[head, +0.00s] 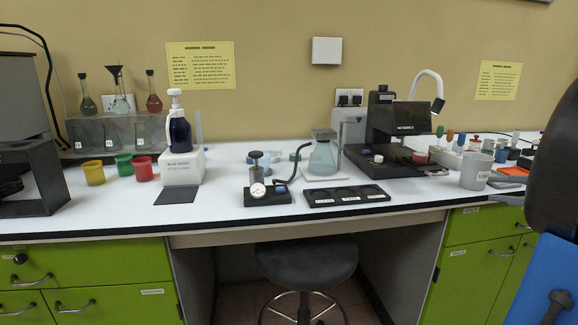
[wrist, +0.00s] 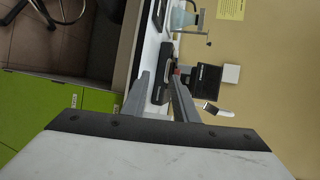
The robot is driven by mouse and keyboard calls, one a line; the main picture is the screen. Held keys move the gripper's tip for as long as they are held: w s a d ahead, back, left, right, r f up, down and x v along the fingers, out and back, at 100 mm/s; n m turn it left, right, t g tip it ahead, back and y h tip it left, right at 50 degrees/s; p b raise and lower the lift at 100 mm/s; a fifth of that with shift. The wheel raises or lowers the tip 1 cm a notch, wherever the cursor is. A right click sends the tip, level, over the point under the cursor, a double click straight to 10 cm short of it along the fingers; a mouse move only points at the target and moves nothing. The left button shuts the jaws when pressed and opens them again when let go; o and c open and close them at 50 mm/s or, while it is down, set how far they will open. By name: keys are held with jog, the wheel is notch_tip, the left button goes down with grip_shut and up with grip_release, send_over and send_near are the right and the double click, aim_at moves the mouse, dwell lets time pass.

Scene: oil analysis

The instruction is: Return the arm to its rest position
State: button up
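My gripper (wrist: 159,75) shows in the wrist view with its two grey fingers apart and nothing held between them. The wrist picture is turned on its side. Beyond the fingers are the white bench top and a black device. In the head view, dark and blue parts of my arm fill the right edge, in front of the right end of the bench. The gripper's fingers are not visible in the head view.
The white bench top (head: 226,212) carries a pump bottle (head: 180,134), a conical flask (head: 322,158), a black tray (head: 347,196), a black instrument (head: 397,124) and a grey mug (head: 476,171). A stool (head: 306,262) stands in the knee space between green cabinets (head: 95,265).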

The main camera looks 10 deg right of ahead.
jog(key=a+f+n+g, duration=0.25)
jog(key=a+f, duration=0.25)
jog(key=a, duration=0.4)
jog(key=a+f+n+g, duration=0.1)
jog(key=a+f+g, duration=0.3)
jog(key=a, duration=0.6)
jog(key=s+a+f+n+g+h, duration=0.1)
jog(key=s+a+f+n+h, duration=0.6)
jog(key=s, duration=0.6)
jog(key=shift+a+f+n+g, duration=0.35)
jog(key=shift+a+f+n, duration=1.05)
jog(key=shift+f, duration=0.95)
